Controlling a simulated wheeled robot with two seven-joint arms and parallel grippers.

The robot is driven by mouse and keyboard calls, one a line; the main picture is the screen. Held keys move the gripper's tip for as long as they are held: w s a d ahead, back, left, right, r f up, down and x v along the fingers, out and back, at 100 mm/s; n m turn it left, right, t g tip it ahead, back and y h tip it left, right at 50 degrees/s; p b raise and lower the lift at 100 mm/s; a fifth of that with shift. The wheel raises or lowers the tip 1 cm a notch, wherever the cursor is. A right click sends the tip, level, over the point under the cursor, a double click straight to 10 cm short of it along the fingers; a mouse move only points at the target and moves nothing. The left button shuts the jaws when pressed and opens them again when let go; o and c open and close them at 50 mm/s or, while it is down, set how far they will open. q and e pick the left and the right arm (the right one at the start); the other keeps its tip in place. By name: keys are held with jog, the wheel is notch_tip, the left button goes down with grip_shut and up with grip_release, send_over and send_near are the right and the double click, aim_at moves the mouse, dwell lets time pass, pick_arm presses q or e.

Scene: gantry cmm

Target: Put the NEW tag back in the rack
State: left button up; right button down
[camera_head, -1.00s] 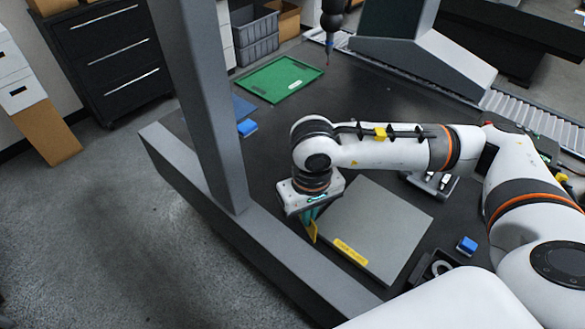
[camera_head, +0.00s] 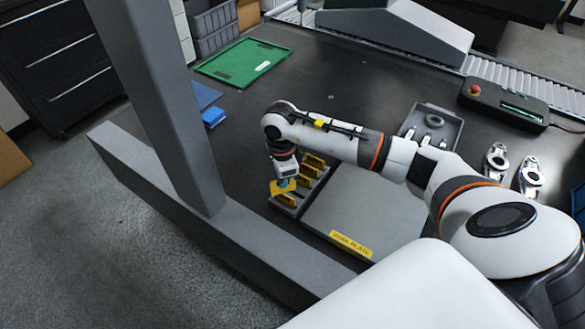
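My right gripper (camera_head: 285,182) reaches in from the right, pointing down, with teal fingertips. It is shut on a yellow tag (camera_head: 279,189), held at the near end of the tag rack. The lettering on this tag is too small to read. The grey rack (camera_head: 301,203) stands at the left side of the work plate and holds several yellow tags in a row, among them one at the far end (camera_head: 314,160). The gripper hides part of the rack, and I cannot tell whether the held tag touches it. My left gripper is not in view.
The grey work plate (camera_head: 372,208) lies right of the rack. A grey tray (camera_head: 446,124) with metal parts, two metal parts (camera_head: 530,178) and a control box (camera_head: 502,104) stand further right. A grey upright (camera_head: 166,110) rises at left.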

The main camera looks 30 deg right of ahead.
aim_at(300, 185)
jog(key=w+d+f+m+b, duration=0.2)
jog(key=d+m, duration=0.3)
jog(key=m, duration=0.5)
jog(key=shift+w+f+b, duration=0.3)
jog(key=shift+w+f, duration=0.05)
jog(key=shift+f, duration=0.1)
jog(key=shift+f, duration=0.1)
jog(key=shift+f+b, duration=0.8)
jog(key=shift+f, duration=0.15)
jog(key=shift+f+b, duration=0.4)
jog(key=shift+f, duration=0.05)
dwell(0.5)
jog(key=shift+f, duration=0.25)
jog(key=shift+f+b, duration=0.15)
jog(key=shift+b, duration=0.25)
jog(key=shift+f+b, duration=0.3)
jog(key=shift+f, duration=0.15)
